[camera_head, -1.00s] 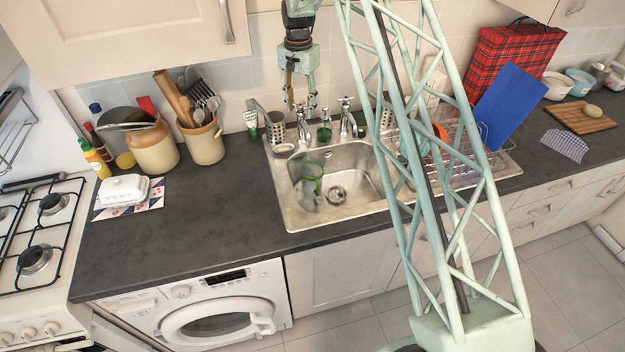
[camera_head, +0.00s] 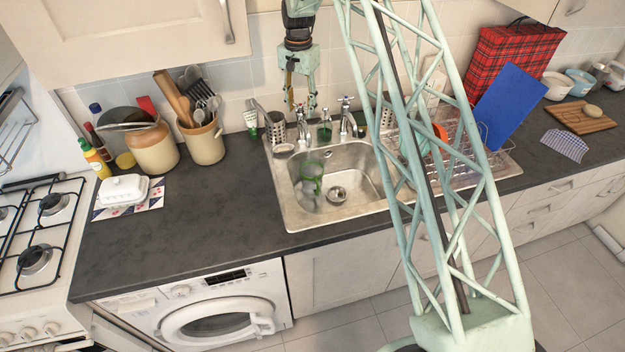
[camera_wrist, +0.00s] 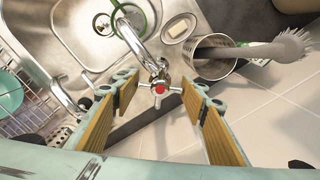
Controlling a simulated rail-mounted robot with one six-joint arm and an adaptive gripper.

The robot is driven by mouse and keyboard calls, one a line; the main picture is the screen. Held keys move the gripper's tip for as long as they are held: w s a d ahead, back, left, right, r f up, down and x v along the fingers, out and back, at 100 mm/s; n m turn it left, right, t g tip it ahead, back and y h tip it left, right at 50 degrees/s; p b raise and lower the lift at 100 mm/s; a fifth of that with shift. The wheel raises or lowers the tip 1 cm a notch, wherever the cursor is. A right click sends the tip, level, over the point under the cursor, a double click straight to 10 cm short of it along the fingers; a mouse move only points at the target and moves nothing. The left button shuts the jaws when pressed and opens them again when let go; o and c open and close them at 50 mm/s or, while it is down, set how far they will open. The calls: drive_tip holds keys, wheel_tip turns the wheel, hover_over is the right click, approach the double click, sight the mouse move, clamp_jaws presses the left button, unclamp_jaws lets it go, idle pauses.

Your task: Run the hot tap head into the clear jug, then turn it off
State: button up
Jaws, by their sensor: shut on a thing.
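The hot tap head (camera_wrist: 158,88) is a chrome cross handle with a red centre. My gripper (camera_wrist: 160,92) is shut on it, with one wooden-faced finger on each side. In the head view my gripper (camera_head: 301,106) hangs down over the left tap (camera_head: 302,128) behind the sink. The clear jug (camera_head: 309,190) with a green handle stands in the left part of the sink bowl. In the wrist view the tap's spout reaches over the jug (camera_wrist: 104,22). I cannot make out a water stream or the jug's level clearly.
A second tap (camera_head: 345,118) stands to the right. A steel utensil holder (camera_wrist: 214,64) with a brush and a soap dish (camera_wrist: 179,27) are close to the hot tap. The sink (camera_head: 360,200) has a drainer at right. The dark counter (camera_head: 210,215) at left is mostly clear.

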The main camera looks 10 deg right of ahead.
idle(0.5)
drive_tip(key=shift+m+b, duration=0.35)
drive_tip(key=shift+m, duration=4.55)
drive_tip(key=o, duration=0.6)
drive_tip(key=shift+r, duration=0.1)
drive_tip(key=shift+r+p, duration=1.2)
drive_tip(key=shift+r, duration=2.75)
